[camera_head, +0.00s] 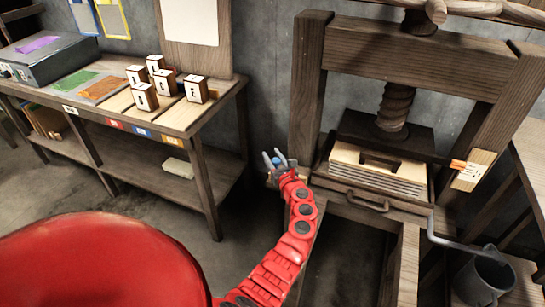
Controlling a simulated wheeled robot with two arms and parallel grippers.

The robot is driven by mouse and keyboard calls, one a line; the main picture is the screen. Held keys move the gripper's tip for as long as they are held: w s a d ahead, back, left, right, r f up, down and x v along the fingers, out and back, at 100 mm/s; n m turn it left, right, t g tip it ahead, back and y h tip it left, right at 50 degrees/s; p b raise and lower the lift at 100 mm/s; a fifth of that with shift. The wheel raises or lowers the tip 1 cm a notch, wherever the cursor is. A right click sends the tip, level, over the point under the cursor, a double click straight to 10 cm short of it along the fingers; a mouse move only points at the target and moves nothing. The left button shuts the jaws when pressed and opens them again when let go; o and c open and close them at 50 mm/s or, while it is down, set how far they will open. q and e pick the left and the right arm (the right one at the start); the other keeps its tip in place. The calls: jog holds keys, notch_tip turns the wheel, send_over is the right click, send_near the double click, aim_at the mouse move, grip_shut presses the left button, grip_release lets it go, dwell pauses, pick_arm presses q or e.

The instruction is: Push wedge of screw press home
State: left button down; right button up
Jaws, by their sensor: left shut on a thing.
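The wooden screw press (415,60) stands at the right, with a dark screw (396,106) coming down on a dark pressing board (385,132). Under the board lies a stack of pale sheets or boards (378,172). My left gripper (277,161), on a red arm, is just left of the press's left post. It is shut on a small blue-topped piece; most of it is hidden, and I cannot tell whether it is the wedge. A pale wooden plate with orange pieces (473,170) is at the right post. My right gripper is not in view.
A wooden bench (200,112) at the left bears several lettered blocks (145,97) and a grey box (52,62). A metal bucket (483,278) stands at the lower right. Bare floor (150,205) lies between bench and press.

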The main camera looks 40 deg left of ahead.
pick_arm(q)
jog(key=d+p, duration=0.1)
jog(key=d, duration=0.2)
jog(key=w+d+p, duration=0.1)
jog(key=d, duration=0.1)
jog(key=shift+w+d, duration=0.2)
jog(key=shift+d, duration=0.2)
jog(key=shift+w+d+f, duration=0.1)
jog(key=shift+d, duration=0.3)
jog(key=shift+c, duration=2.3)
grip_release()
jog(key=shift+d, duration=0.2)
jog(key=shift+a, duration=0.1)
jog(key=p+v, duration=0.1)
jog(key=v, duration=1.6)
jog(key=shift+p, duration=0.4)
